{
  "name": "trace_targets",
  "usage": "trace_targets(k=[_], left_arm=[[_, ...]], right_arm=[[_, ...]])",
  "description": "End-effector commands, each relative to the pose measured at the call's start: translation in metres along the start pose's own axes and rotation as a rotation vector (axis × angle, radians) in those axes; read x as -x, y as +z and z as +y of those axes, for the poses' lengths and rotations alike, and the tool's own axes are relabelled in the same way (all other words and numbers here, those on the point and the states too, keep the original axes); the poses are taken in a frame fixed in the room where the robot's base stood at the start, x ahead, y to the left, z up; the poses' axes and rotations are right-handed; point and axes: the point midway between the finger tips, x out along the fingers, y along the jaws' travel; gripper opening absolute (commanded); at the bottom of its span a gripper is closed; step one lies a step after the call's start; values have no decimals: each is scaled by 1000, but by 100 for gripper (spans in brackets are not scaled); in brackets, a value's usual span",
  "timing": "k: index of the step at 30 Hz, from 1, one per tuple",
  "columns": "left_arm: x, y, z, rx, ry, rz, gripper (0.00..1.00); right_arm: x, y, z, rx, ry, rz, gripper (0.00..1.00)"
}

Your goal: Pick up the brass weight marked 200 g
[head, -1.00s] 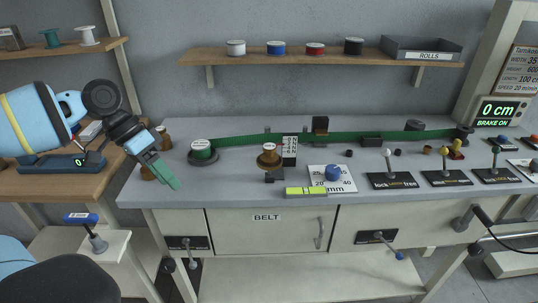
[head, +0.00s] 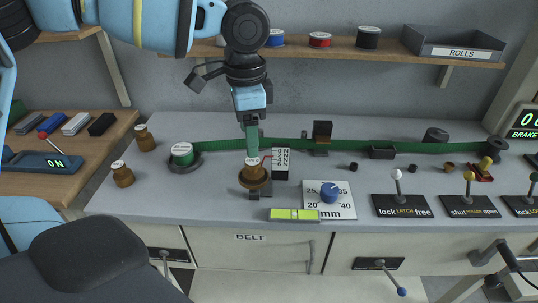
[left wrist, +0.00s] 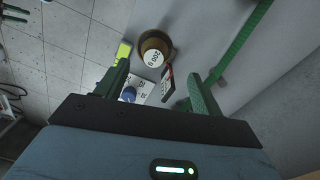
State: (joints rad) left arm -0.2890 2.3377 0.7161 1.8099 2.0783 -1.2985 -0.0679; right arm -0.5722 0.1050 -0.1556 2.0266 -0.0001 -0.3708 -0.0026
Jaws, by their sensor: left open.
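The brass weight (head: 253,181) stands upright on the bench, near the green belt. In the left wrist view its white top label reads 200 g on the brass weight (left wrist: 153,46). My left gripper (head: 252,148) points down right above it, fingers over its top. In the left wrist view my left gripper (left wrist: 158,76) is open and empty, with the weight beyond and between its fingertips. Whether the fingertips touch the weight cannot be told. My right gripper is not in view.
Two other brass weights stand at the bench's left end, one behind (head: 145,138) and one in front (head: 122,175). Close by the 200 g weight are a black-and-white number plate (head: 280,161), a yellow-green level (head: 294,214) and a blue dial knob (head: 330,192). The green belt (head: 222,147) runs behind.

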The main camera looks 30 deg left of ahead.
Motion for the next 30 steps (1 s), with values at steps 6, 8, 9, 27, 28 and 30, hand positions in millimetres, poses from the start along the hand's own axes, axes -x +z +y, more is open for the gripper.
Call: trace_targets(k=[6,8,9,27,28,30], left_arm=[[0,0,0,-2,-1,-1,68],[-3,0,1,-2,0,-2,68],[-6,0,1,-2,0,-3,68],[-56,-4,8,-3,1,-3,68],[-60,-4,8,-2,0,-3,68],[-69,-4,8,0,0,-2,68]], right_arm=[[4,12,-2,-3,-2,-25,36],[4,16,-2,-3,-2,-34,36],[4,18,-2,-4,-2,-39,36],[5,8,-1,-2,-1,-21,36],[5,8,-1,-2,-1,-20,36],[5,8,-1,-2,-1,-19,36]])
